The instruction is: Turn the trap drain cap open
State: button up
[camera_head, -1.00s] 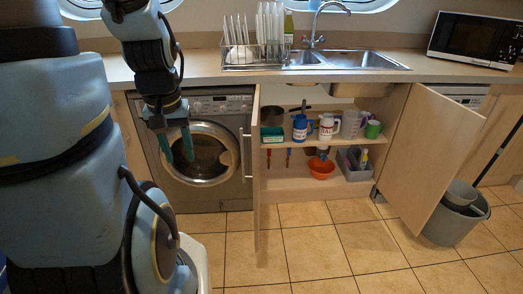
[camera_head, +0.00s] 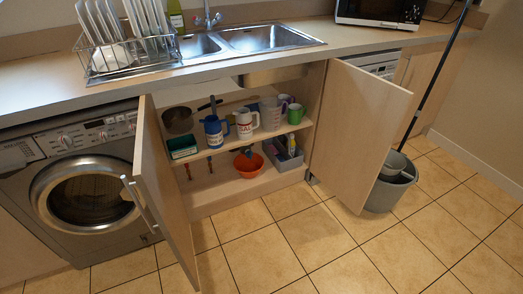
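The trap drain cap cannot be made out for sure. Under the sink, the cupboard stands open, with both its left door (camera_head: 165,185) and right door (camera_head: 357,130) swung out. An orange bowl (camera_head: 248,166) sits on the cupboard floor. A small part shows just above the bowl, below the shelf, too small to identify. The sink (camera_head: 262,38) is directly above the cupboard. My gripper is not in view.
A blue mug (camera_head: 213,133), a white mug (camera_head: 245,124) and a green cup (camera_head: 295,114) stand on the shelf. A grey box (camera_head: 283,155) is right of the bowl. A washing machine (camera_head: 85,190) stands left, a grey bucket (camera_head: 389,190) right. The tiled floor in front is clear.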

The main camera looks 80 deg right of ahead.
aim_at(250, 154)
jog(key=k+l, duration=0.2)
jog(key=l, duration=0.2)
jog(key=k+l, duration=0.15)
jog(key=l, duration=0.25)
jog(key=k+l, duration=0.2)
jog(key=l, duration=0.2)
jog(key=k+l, duration=0.15)
jog(key=l, duration=0.25)
jog(key=k+l, duration=0.2)
jog(key=l, duration=0.2)
jog(key=k+l, duration=0.15)
jog(key=l, duration=0.25)
jog(key=k+l, duration=0.2)
jog(key=l, duration=0.2)
